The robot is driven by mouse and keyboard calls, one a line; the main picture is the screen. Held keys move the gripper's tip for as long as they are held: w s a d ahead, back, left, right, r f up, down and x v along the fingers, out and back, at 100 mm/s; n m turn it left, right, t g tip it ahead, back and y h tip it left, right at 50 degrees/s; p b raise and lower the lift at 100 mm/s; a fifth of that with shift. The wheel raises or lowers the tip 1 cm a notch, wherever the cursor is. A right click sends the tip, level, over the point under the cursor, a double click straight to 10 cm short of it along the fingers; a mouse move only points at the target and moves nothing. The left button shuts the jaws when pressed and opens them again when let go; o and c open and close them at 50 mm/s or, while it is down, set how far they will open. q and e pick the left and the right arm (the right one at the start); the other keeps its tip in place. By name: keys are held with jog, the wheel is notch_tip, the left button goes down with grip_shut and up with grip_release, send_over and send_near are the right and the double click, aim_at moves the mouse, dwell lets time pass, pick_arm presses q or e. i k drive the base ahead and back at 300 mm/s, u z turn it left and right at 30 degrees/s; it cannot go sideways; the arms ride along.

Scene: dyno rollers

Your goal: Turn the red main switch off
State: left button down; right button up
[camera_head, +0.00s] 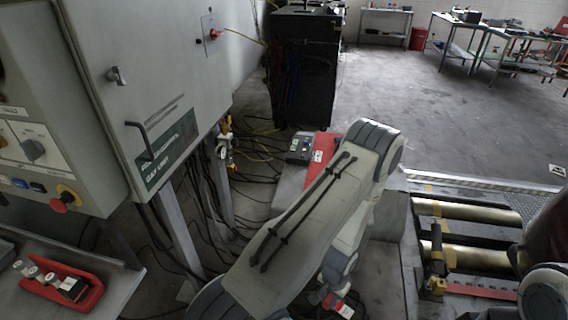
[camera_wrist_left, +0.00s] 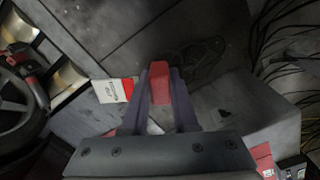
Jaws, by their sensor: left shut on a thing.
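A red switch knob (camera_head: 214,34) sits on a light plate on the side of the grey cabinet (camera_head: 150,60), at the upper left of the head view. My left gripper (camera_wrist_left: 160,92) is shut on a small red block (camera_wrist_left: 159,70) in the left wrist view. A red and white tag (camera_wrist_left: 113,90) shows beside the fingers; I cannot tell whether it is joined to the block. In the head view my left arm hides most of that gripper, low in the middle and well away from the knob. My right gripper does not show.
A control panel with a red and yellow stop button (camera_head: 64,199) stands at the left. A red tray (camera_head: 62,287) holds small items below it. A black cabinet (camera_head: 305,70) stands behind. Cables cover the floor under the cabinet. Metal rollers (camera_head: 465,212) lie at the right.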

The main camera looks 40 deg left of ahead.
aim_at(214, 33)
jog(key=u, duration=0.1)
jog(key=i, duration=1)
jog(key=u, duration=0.95)
jog(key=i, duration=0.65)
jog(key=u, duration=0.6)
